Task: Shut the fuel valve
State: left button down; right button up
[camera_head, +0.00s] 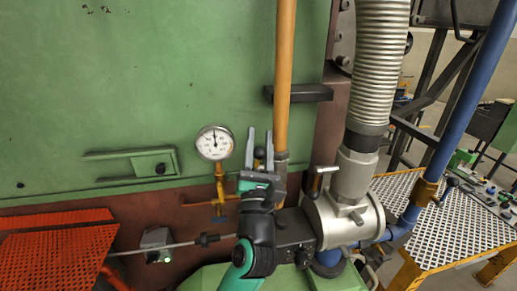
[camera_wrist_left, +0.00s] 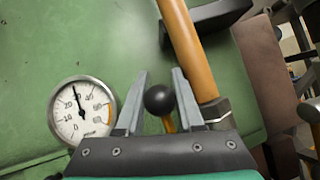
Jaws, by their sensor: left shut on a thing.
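A black ball knob (camera_head: 259,153) on a short orange-yellow lever stands beside the lower end of the orange pipe (camera_head: 285,75). My left gripper (camera_head: 259,133) comes up from below, its two grey fingers either side of the knob and shut on it. The left wrist view shows the ball knob (camera_wrist_left: 159,100) between the fingers (camera_wrist_left: 160,78), with the lever running down behind the gripper. The valve body is mostly hidden by my gripper and wrist. My right gripper is not in view.
A round pressure gauge (camera_head: 214,142) stands just left of the gripper. A black bracket (camera_head: 300,93) juts out behind the orange pipe. A silver cylinder housing (camera_head: 343,217) and a ribbed hose (camera_head: 376,60) are on the right.

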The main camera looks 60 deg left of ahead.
pick_arm(q)
jog(key=shift+s+d+f+b, duration=0.1)
jog(key=shift+d+b, duration=0.1)
jog(key=shift+b, duration=0.2)
jog(key=shift+y, duration=0.3)
jog(key=c, duration=0.8)
grip_release()
jog(key=shift+c, duration=0.2)
